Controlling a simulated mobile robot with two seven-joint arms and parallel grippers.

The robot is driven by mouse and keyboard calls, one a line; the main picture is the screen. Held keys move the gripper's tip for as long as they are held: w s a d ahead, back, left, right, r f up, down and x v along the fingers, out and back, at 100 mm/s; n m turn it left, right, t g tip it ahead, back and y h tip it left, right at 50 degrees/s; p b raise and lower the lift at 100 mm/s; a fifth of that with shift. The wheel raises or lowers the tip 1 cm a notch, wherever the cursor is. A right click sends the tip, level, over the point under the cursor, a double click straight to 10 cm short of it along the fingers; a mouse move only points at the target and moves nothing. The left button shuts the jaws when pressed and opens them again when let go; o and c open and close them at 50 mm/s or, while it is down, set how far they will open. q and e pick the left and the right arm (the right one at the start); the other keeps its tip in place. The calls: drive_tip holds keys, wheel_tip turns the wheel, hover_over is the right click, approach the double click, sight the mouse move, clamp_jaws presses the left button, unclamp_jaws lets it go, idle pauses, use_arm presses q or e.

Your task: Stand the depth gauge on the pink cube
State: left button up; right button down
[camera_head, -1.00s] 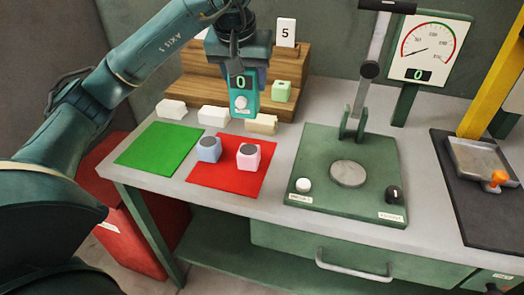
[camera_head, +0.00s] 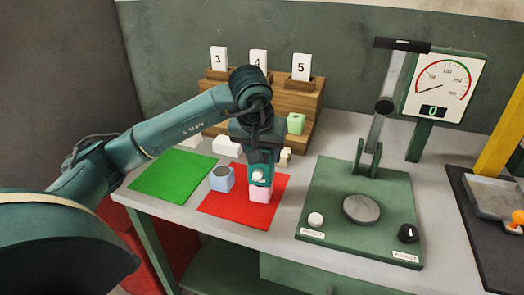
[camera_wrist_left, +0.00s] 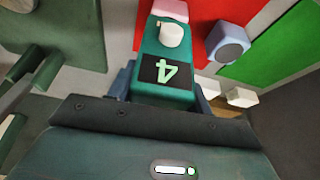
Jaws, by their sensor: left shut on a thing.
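The depth gauge (camera_head: 262,170) is a teal box with a white knob and a small display. My left gripper (camera_head: 262,158) is shut on it and holds it upright over the red mat. The pink cube (camera_head: 260,194) is directly below the gauge on the red mat, its top mostly hidden. The gauge's lower end appears to meet the cube; I cannot tell if they touch. In the left wrist view the gauge (camera_wrist_left: 164,72) shows a green digit like an inverted 4, with the pink cube (camera_wrist_left: 171,10) just past its end. My right gripper is out of view.
A blue cube (camera_head: 221,179) with a dark round top stands left of the pink cube on the red mat (camera_head: 240,214). A green mat (camera_head: 172,176) lies further left. White blocks and a wooden stepped rack stand behind. A green press (camera_head: 360,225) stands to the right.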

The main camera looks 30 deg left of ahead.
use_arm(q)
drive_tip(key=shift+f, duration=0.15)
drive_tip(key=o, duration=1.1)
drive_tip(key=shift+r, duration=0.4)
drive_tip(key=v, duration=1.1)
drive_tip(key=shift+s+d+r+p, duration=0.1)
drive_tip(key=shift+s+r+p, duration=0.15)
drive_tip(key=shift+p, duration=0.1)
